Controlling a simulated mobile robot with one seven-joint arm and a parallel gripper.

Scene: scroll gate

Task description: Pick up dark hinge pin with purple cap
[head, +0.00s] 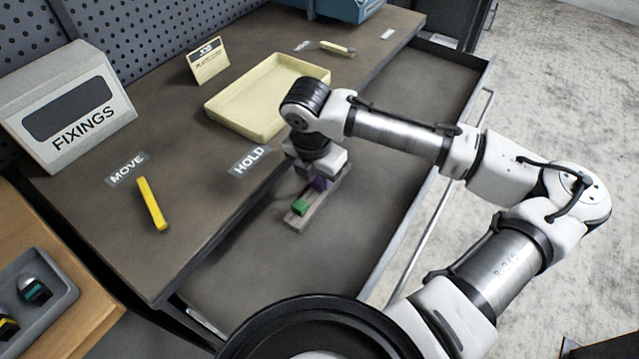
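A purple cap (320,184) shows just below my gripper (317,175), at a grey holder (294,222) lying in the open drawer. The dark pin under the cap cannot be made out. My gripper points down over the holder, with its fingers around or right beside the purple cap. The fingers are small and partly hidden by the gripper body, so I cannot tell whether they are closed on it. A green cap (300,207) sits at the near end of the same holder, clear of the gripper.
The drawer floor (270,275) is mostly bare, bounded by the desk edge. On the desk are a cream tray (235,117), a yellow bar (153,203) by the MOVE label, a HOLD label (249,160), a FIXINGS box (70,105) and a small sign (208,62).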

